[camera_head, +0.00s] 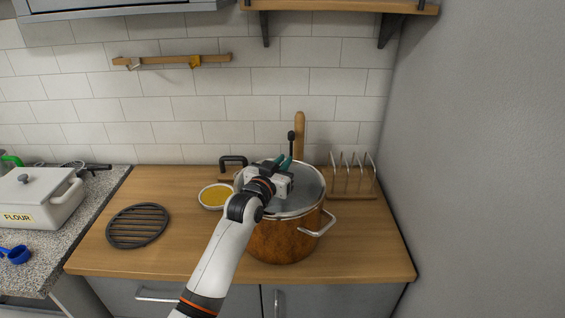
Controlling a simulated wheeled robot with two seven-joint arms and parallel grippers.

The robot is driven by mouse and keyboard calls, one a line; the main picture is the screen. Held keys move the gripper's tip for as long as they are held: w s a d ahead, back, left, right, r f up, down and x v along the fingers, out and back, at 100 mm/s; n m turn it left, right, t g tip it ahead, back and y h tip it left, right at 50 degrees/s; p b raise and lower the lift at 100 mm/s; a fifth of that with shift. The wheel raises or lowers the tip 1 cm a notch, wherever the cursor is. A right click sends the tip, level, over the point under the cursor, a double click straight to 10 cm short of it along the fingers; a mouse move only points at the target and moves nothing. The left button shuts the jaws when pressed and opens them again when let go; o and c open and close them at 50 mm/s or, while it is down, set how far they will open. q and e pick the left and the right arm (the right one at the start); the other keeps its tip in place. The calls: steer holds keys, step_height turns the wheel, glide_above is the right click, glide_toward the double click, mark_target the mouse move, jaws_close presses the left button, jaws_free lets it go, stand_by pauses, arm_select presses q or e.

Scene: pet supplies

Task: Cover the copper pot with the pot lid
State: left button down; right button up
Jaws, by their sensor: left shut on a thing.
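The copper pot (283,241) stands on the wooden counter, with a silver side handle at its front right. The pot lid (312,188) looks like a pale grey disc with a bright rim and lies across the pot's mouth. I cannot tell if it is fully seated. My left gripper (285,161) is over the back half of the pot, its teal fingers shut at a thin black upright stem with a round knob, apparently the lid's handle. The wrist hides the lid's middle and the stem's foot. My right gripper is not in view.
A small bowl of yellow liquid (215,195) sits left of the pot. A black round trivet (138,225) lies further left. A wire rack (352,176) stands behind right, and a wooden post (299,135) behind. The front right counter is clear.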

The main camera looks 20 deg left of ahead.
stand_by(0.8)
arm_select(q)
steer(key=c, duration=1.3)
jaws_free()
steer(key=shift+c, duration=0.2)
steer(key=shift+f, duration=0.3)
steer(key=s+b, duration=0.1)
steer(key=s, duration=0.2)
steer(key=s+a+b, duration=0.1)
steer(key=s, duration=0.3)
steer(key=s+b, duration=0.1)
steer(key=s, duration=0.2)
steer(key=shift+s+a+r, duration=0.1)
steer(key=shift+s+a, duration=0.25)
steer(key=shift+s, duration=0.05)
steer(key=shift+s+a+r, duration=0.1)
steer(key=shift+s, duration=0.5)
